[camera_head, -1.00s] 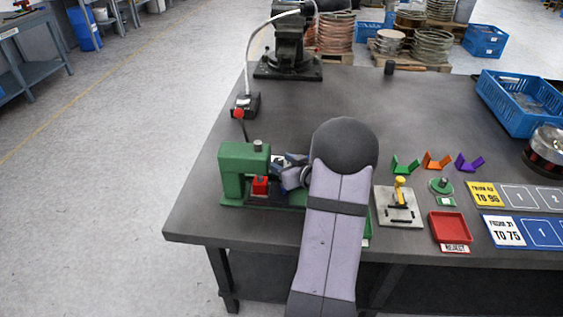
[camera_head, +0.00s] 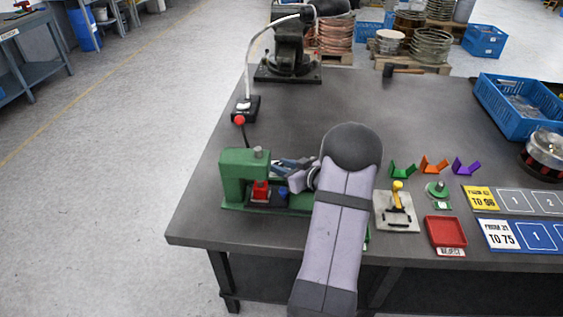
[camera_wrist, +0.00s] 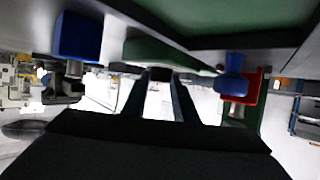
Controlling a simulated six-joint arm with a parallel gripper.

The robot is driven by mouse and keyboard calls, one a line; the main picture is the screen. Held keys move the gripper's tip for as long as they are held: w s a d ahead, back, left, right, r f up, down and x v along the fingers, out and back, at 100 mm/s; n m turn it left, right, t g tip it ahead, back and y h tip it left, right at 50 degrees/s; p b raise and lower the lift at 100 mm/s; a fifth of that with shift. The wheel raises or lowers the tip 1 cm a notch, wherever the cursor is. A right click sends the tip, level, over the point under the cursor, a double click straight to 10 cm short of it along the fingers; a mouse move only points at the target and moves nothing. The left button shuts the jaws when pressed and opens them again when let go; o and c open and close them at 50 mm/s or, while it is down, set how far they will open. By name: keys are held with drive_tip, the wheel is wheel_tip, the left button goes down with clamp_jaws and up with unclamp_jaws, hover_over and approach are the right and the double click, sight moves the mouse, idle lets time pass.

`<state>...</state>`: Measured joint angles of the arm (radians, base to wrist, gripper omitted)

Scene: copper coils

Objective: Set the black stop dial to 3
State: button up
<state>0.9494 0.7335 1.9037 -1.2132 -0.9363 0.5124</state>
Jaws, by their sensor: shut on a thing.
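The green machine (camera_head: 232,175) stands at the table's left front, with a red block (camera_head: 260,190) and a small blue knob (camera_head: 283,193) on it. My gripper (camera_head: 284,165) reaches in from the right, just above the machine bed. In the wrist view my gripper (camera_wrist: 160,80) has its two fingers close together around a small dark piece (camera_wrist: 160,74), which looks like the black stop dial. Its face, marks and setting cannot be read. In the head view the gripper and my arm hide it. The blue (camera_wrist: 232,84) and red (camera_wrist: 255,92) parts show right of the fingers.
Right of my arm are a yellow-handled lever plate (camera_head: 397,208), a red reject tray (camera_head: 446,231), coloured V-shaped holders (camera_head: 434,164) and number cards (camera_head: 515,199). A blue crate (camera_head: 520,105) stands far right. The table's middle is clear.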

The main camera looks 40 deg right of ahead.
drive_tip(key=n+y+p, duration=0.2)
drive_tip(key=n+y, duration=0.1)
drive_tip(key=shift+d+r+y+p, duration=0.1)
drive_tip(key=shift+d+y+p, duration=0.2)
drive_tip(key=shift+d+p, duration=0.1)
drive_tip(key=shift+w+n+g+y, duration=0.1)
drive_tip(key=shift+n+g+y, duration=0.6)
drive_tip(key=shift+n+y, duration=0.2)
drive_tip(key=shift+d+n+g+y+b, duration=0.1)
drive_tip(key=shift+n+g+y+b, duration=0.2)
drive_tip(key=shift+n+y+b, duration=0.35)
drive_tip(key=shift+n+y, duration=0.25)
drive_tip(key=shift+y, duration=0.1)
drive_tip(key=o, duration=1)
drive_tip(key=shift+r+b, duration=0.65)
drive_tip(key=shift+r, duration=4.3)
